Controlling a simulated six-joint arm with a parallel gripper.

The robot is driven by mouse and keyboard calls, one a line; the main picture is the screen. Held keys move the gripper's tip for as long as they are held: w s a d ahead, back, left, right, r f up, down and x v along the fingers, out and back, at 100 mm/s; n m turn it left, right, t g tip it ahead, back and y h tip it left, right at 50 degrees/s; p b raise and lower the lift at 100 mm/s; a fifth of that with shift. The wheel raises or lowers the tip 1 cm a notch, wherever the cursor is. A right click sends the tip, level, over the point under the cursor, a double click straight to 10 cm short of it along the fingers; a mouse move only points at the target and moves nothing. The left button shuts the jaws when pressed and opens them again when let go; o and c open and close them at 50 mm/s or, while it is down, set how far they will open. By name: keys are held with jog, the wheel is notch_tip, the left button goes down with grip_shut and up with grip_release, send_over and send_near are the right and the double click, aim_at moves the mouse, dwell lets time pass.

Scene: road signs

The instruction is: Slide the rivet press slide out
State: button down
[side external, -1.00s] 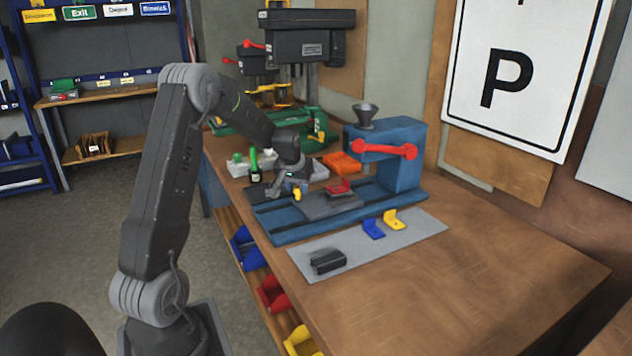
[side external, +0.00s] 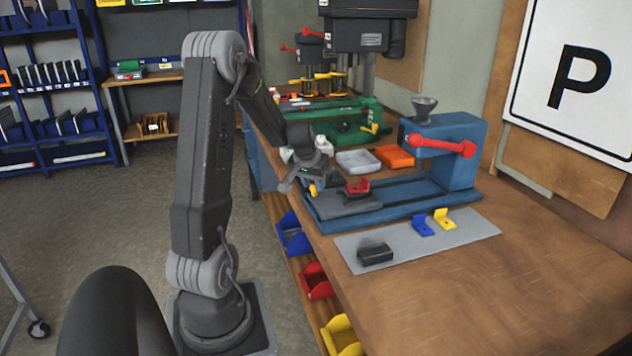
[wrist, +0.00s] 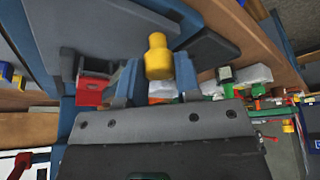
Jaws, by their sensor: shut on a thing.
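The blue rivet press (side external: 462,150) stands on the bench with a red lever (side external: 440,145) and a grey funnel on top. Its dark grey slide (side external: 340,204) sits on the blue rail base at the end away from the press column. A red fixture (side external: 357,186) rides on the slide, clear of the press head. A yellow knob (side external: 313,190) is at the slide's outer end. My gripper (side external: 309,183) is shut on this knob; in the wrist view the knob (wrist: 158,52) shows between the two blue fingers of my gripper (wrist: 156,74).
A grey mat (side external: 400,250) in front of the base holds a black block (side external: 375,253), a blue bracket (side external: 423,225) and a yellow bracket (side external: 444,219). Grey (side external: 358,162) and orange (side external: 395,157) trays lie behind the slide. The bench's right part is clear. Bins hang under the front edge.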

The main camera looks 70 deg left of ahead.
jog(key=c, duration=1.1)
grip_release()
jog(key=shift+s, duration=0.35)
jog(key=shift+o, duration=1.4)
jog(key=shift+w, duration=0.15)
jog(key=v, duration=1.4)
jog(key=w+d+r+m+t+h, duration=0.1)
jog(key=d+m, duration=0.1)
jog(key=d, duration=0.8)
jog(key=w+d+r+m, duration=0.1)
jog(key=w+d+m, duration=0.15)
jog(key=d, duration=0.65)
jog(key=s+d+f+m+t+h, duration=0.1)
jog(key=s+d+m, duration=0.3)
jog(key=s+d, duration=0.4)
jog(key=d+h, duration=0.1)
jog(key=d, duration=0.5)
jog(key=shift+s, duration=0.2)
